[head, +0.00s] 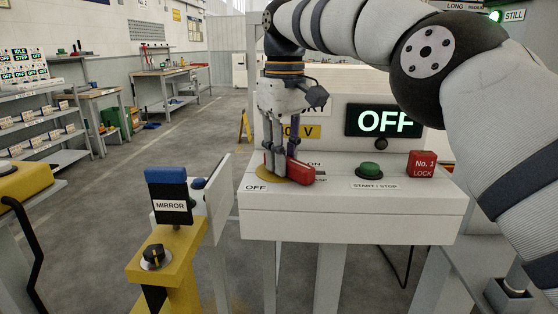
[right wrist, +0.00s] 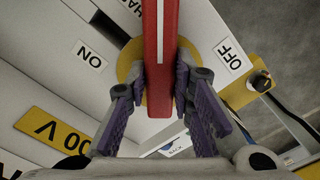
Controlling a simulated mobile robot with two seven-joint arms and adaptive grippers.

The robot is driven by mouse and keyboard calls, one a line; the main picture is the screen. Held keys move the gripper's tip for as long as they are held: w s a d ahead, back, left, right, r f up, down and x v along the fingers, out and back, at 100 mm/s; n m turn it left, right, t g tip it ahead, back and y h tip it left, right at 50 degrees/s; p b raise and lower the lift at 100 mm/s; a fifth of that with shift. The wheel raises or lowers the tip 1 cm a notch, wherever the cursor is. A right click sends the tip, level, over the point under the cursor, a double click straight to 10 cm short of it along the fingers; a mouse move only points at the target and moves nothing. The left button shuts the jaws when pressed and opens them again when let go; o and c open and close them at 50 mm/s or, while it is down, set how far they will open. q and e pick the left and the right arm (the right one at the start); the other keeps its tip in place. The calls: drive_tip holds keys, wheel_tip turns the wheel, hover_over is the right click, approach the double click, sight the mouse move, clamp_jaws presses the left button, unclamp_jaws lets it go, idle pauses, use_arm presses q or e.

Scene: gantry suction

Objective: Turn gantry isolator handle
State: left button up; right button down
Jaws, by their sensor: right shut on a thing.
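The red isolator handle (head: 301,172) sits on a round yellow plate (head: 270,175) at the left of the white gantry console (head: 350,215). My right gripper (head: 278,178) points down over it and is shut on the handle. In the right wrist view the red handle (right wrist: 160,65) lies between the two purple-padded fingers of the gripper (right wrist: 163,85). There the ON label (right wrist: 91,61) is to the left of the handle and the OFF label (right wrist: 229,53) to the right. The display (head: 384,121) behind the console reads OFF. My left gripper is not in view.
A yellow stand (head: 170,258) with a MIRROR switch (head: 168,190) is close on the left. Open floor (head: 165,150) lies behind it.

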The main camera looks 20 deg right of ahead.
drive_tip(key=n, duration=0.4)
drive_tip(key=shift+w+d+n, duration=0.15)
drive_tip(key=shift+n, duration=0.15)
drive_tip(key=n, duration=0.4)
drive_tip(key=shift+w+d, duration=0.1)
drive_tip(key=shift+w, duration=0.05)
drive_tip(key=shift+n, duration=0.3)
drive_tip(key=c, duration=1.4)
unclamp_jaws()
